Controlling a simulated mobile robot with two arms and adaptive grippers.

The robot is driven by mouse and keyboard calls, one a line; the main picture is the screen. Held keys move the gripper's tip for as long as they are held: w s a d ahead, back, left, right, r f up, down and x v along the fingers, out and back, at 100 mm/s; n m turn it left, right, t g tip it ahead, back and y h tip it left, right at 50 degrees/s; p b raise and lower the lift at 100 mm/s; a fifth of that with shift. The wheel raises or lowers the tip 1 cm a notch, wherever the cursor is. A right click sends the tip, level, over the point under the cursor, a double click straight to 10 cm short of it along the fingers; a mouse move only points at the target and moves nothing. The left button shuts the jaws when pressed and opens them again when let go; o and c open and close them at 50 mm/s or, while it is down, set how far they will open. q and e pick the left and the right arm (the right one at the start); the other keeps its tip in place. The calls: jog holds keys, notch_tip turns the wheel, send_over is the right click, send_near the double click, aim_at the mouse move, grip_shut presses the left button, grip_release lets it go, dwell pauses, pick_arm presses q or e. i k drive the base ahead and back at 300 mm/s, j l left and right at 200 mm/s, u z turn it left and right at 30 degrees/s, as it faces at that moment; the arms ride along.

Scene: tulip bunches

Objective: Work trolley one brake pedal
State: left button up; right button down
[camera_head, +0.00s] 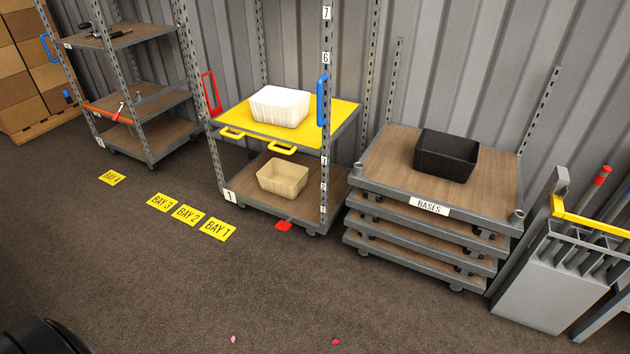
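A grey metal trolley marked 1 (231,197) stands against the corrugated wall near the middle of the view. It has a yellow shelf (228,115) with a white tub on it, and a wooden bottom deck with a beige tub on it. A red brake pedal (284,226) sticks out low at the trolley's front edge, just above the floor. From this view I cannot tell whether the pedal is pressed or raised. Neither of my grippers is in view.
Stacked bases (430,206) stand right of the trolley with a black tub (446,155) on top. A grey rack with a yellow rail (590,222) is at far right. Another trolley (150,140) stands left. Yellow bay labels (217,230) mark open floor. Two petals (335,342) lie in front.

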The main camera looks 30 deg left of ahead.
aim_at(282, 226)
jog(key=i+u, duration=0.35)
jog(key=i+l+u, duration=0.15)
jog(key=i+u, duration=0.2)
jog(key=i, duration=0.15)
jog(key=i+l+u, duration=0.35)
jog(key=i+j, duration=0.1)
